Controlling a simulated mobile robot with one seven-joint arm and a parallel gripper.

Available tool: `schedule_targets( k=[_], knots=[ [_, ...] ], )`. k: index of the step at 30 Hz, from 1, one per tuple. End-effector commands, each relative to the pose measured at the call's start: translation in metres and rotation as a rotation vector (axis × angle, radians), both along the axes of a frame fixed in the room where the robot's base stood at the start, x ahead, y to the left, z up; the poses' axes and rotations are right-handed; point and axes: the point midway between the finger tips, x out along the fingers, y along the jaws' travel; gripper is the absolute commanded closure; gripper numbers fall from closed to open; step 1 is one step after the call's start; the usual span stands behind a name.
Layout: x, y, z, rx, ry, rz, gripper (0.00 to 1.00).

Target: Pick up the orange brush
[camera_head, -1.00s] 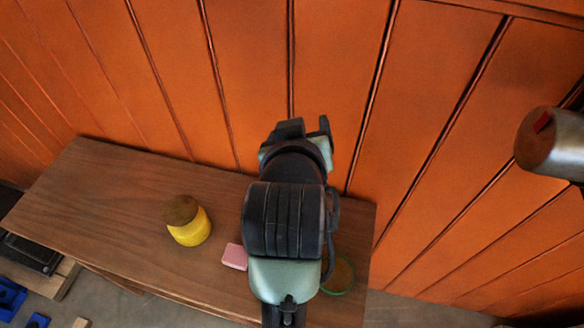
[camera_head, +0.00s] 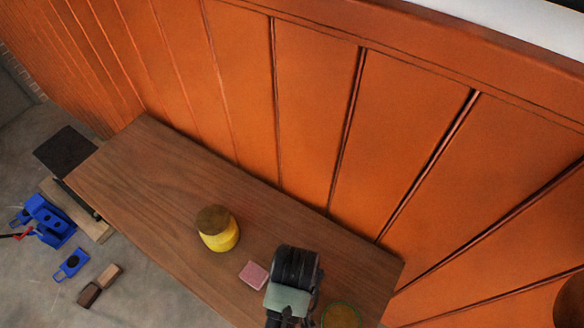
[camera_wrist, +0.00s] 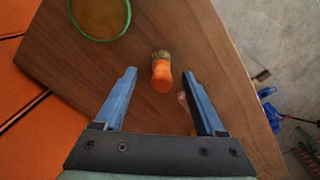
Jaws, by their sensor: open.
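The orange brush (camera_wrist: 161,76) shows in the wrist view on the brown wooden table (camera_wrist: 215,45). Its orange part faces my gripper and its brown part points away. My gripper (camera_wrist: 159,73) is open, with one blue-grey finger on each side of the brush in the picture. The gap between the fingertips is wider than the brush, and neither finger visibly touches it. How far the brush lies below the fingertips is hard to tell. In the head view my arm hides the brush and the fingers.
A green-rimmed dish (camera_wrist: 127,20) lies near the brush; it also shows in the head view (camera_head: 341,316). A pink block (camera_head: 254,274) and a yellow jar with a brown lid (camera_head: 219,238) stand left of my arm. An orange panelled wall (camera_head: 310,120) runs behind the table.

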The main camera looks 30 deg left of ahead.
Motion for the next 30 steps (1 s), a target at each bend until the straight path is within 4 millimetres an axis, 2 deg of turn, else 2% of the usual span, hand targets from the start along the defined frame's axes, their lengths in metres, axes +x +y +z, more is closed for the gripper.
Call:
schedule_targets(
  k=[4,12,22,23,30],
  knots=[
    [0.0,0.002,-0.01,-0.001,0.002,0.0,0.28],
    [0.001,0.006,-0.045,-0.001,0.002,-0.001,0.28],
    [0.001,0.006,-0.052,0.0,-0.001,-0.001,0.28],
    [0.001,0.006,-0.052,0.0,-0.001,-0.001,0.32],
    [0.001,0.006,-0.052,0.001,-0.001,-0.001,0.75]
  ],
)
